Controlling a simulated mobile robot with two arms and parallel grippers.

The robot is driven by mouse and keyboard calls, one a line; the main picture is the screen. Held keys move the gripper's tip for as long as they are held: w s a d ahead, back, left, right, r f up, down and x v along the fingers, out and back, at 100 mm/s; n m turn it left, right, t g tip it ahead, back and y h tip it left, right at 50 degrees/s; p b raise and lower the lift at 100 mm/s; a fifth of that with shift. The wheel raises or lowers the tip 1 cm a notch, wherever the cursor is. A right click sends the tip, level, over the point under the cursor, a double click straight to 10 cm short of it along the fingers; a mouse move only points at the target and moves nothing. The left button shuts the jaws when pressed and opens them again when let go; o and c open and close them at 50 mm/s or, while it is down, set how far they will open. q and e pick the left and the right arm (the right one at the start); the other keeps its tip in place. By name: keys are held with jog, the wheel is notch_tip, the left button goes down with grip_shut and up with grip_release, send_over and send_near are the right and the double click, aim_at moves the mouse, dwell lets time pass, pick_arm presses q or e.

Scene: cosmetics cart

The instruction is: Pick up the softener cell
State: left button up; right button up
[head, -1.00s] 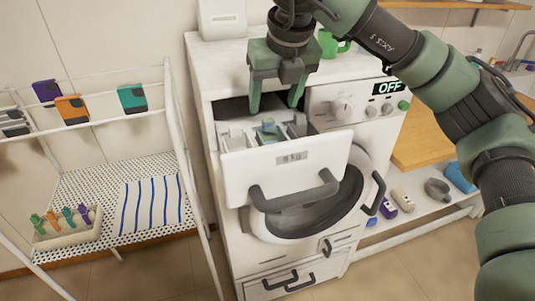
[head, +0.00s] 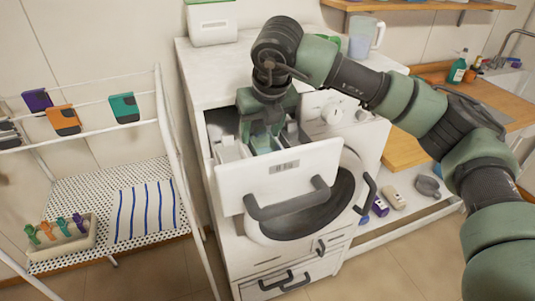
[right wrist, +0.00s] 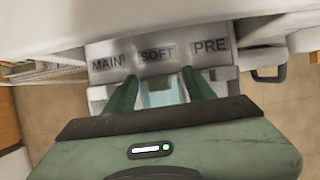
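The detergent drawer (head: 280,172) of the white washing machine is pulled open. The right wrist view shows its labels MAIN, SOFT (right wrist: 158,54) and PRE. The softener cell (right wrist: 162,93) is a pale blue-green piece in the middle compartment, below the SOFT label. My right gripper (right wrist: 160,82) points down into the drawer, with one finger on each side of the cell. The fingers look open, with the cell between them; whether either touches it I cannot tell. In the head view the gripper (head: 262,138) hides most of the cell. My left gripper is not in view.
The washing machine top (head: 215,75) carries a white box (head: 212,25) and a clear jug (head: 366,36). A wooden counter (head: 405,150) is at the right.

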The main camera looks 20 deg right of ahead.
grip_shut()
pick_arm(q)
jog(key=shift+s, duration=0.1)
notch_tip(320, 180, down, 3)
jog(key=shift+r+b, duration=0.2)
jog(key=shift+b, duration=1.05)
pick_arm(e)
notch_tip(320, 180, up, 20)
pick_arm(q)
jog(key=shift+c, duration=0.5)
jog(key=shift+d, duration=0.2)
pick_arm(e)
jog(key=shift+d, duration=0.1)
